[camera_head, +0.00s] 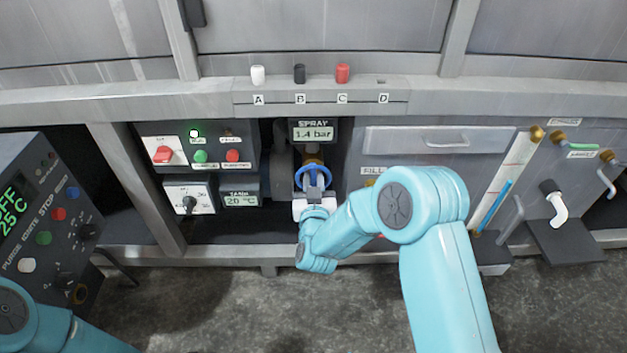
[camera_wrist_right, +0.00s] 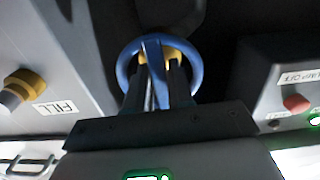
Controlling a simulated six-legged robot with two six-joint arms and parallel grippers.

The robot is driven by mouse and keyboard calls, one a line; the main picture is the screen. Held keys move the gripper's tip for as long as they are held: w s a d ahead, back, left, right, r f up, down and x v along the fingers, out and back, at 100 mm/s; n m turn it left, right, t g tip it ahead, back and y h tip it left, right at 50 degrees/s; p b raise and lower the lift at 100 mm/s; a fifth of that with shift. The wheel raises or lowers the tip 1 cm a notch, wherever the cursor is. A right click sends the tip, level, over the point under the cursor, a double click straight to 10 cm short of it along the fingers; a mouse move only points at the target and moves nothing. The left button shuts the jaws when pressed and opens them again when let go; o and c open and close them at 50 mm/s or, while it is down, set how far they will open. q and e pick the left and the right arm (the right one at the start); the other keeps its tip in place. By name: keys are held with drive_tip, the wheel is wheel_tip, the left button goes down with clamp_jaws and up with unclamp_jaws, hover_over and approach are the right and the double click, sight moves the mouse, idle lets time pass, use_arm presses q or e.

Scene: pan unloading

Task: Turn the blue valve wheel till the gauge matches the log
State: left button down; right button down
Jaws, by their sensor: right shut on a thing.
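The blue valve wheel (camera_head: 313,176) sits below the spray gauge (camera_head: 313,132), which reads 1.4 bar. My right gripper (camera_head: 316,190) reaches in from below and is shut on the wheel. In the right wrist view the wheel (camera_wrist_right: 190,62) is a blue ring with a spoke between the gripper fingers (camera_wrist_right: 155,85). A yellow-brass part shows behind it. No log is readable in these frames. My left arm shows only at the bottom left of the head view; its gripper is out of view.
Left of the wheel stand a switch panel (camera_head: 230,143) and a tank display (camera_head: 240,200) reading 20 °C. A white, a black and a red peg stand on the ledge (camera_head: 420,90) above, labelled A to D. A dark control box (camera_head: 50,245) is at left.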

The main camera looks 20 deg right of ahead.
drive_tip(key=n, duration=0.4)
use_arm(q)
drive_tip(key=shift+s+r+p, duration=0.35)
drive_tip(key=shift+r+p, duration=0.05)
drive_tip(key=shift+p, duration=0.05)
use_arm(e)
drive_tip(key=shift+n, duration=2.5)
drive_tip(key=c, duration=0.8)
unclamp_jaws()
use_arm(q)
drive_tip(key=shift+g, duration=0.7)
drive_tip(key=shift+s+d+r+p, duration=0.2)
drive_tip(key=shift+s+r+p, duration=0.6)
drive_tip(key=shift+r+p, duration=0.3)
drive_tip(key=shift+s+d+r+p, duration=0.15)
drive_tip(key=shift+s+r+p, duration=0.65)
drive_tip(key=shift+r+p, duration=0.3)
use_arm(e)
drive_tip(key=shift+v, duration=8.15)
